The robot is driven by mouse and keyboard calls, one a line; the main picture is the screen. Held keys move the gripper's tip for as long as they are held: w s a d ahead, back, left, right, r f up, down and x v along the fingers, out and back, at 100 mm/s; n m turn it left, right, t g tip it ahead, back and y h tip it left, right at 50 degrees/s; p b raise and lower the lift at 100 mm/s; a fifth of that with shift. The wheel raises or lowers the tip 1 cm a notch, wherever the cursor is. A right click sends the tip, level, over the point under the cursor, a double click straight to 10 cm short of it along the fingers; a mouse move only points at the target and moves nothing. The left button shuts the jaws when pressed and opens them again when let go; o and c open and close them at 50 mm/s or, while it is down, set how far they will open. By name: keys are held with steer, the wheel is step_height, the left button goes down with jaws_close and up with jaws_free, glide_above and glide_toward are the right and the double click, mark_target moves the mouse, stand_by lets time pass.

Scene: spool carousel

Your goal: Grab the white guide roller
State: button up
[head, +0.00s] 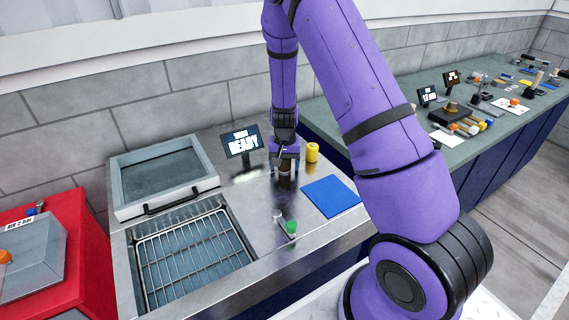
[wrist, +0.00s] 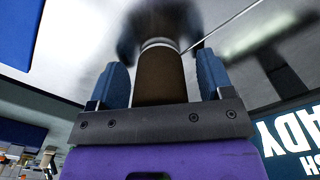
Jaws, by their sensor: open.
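My gripper (head: 284,170) is low over the metal worktop, in front of the small screen. In the wrist view its two blue fingers (wrist: 161,75) are apart, open. A dark brown cylinder (wrist: 160,78) with a pale ring near its far end stands between the fingers, with narrow gaps on both sides. Its far end is a blurred dark shape. In the head view my gripper largely hides this cylinder. I cannot pick out a white guide roller with certainty in either view.
A yellow cylinder (head: 312,152) stands just right of my gripper. A screen reading READY (head: 242,141) is to the left. A blue mat (head: 331,196) and a green knob (head: 292,227) lie nearer. A wire rack (head: 192,258) fills the sunken basin. Loose parts crowd the green bench (head: 385,150).

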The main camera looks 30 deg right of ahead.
steer(key=c, duration=1.1)
steer(key=shift+r, duration=0.15)
